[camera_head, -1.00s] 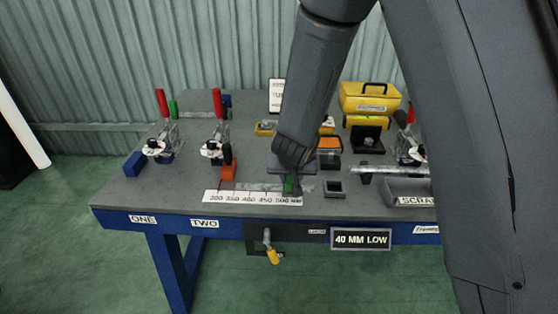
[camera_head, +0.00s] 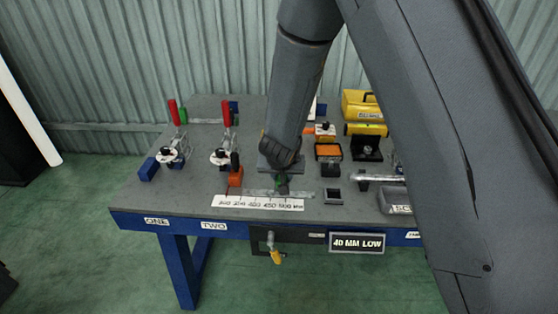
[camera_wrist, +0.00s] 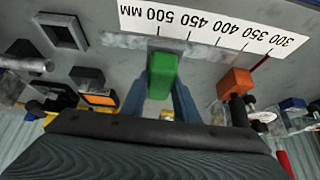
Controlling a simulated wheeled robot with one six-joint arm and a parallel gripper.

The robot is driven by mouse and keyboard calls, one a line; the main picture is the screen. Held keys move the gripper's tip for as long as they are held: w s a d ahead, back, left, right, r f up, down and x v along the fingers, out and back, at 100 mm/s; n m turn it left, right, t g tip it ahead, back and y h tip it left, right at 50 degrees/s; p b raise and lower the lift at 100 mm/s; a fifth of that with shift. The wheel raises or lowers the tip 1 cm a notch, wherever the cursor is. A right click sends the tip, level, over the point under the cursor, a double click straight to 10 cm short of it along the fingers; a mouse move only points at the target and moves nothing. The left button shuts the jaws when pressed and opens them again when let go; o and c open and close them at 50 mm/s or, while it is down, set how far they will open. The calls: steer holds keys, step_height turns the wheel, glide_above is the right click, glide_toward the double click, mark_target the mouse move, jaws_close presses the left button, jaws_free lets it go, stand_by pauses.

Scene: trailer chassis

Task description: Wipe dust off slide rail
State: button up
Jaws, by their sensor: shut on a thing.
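The slide rail (camera_head: 302,194) is a narrow, mottled grey metal strip just behind the white millimetre scale (camera_head: 258,203). It also shows in the wrist view (camera_wrist: 122,40), beside the scale (camera_wrist: 208,25). My gripper (camera_head: 281,178) is shut on a green block (camera_wrist: 162,72), seen between its two blue-grey fingers in the wrist view. The block's far end is at the rail, near the 450–500 marks; I cannot tell for sure whether it touches. An orange block (camera_head: 235,177) with a black knob stands toward the scale's left end. Dust cannot be clearly told from the rail's mottling.
Two red-handled toggle clamps (camera_head: 222,157) stand at the left. A small black square frame (camera_head: 333,197) lies right of the rail. An orange-topped box (camera_head: 328,152), yellow cases (camera_head: 362,107) and a grey scrap tray (camera_head: 395,201) are on the right. The table's front edge is close.

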steer(key=shift+r+p, duration=2.2)
steer(key=shift+p, duration=0.3)
steer(key=shift+f, duration=0.1)
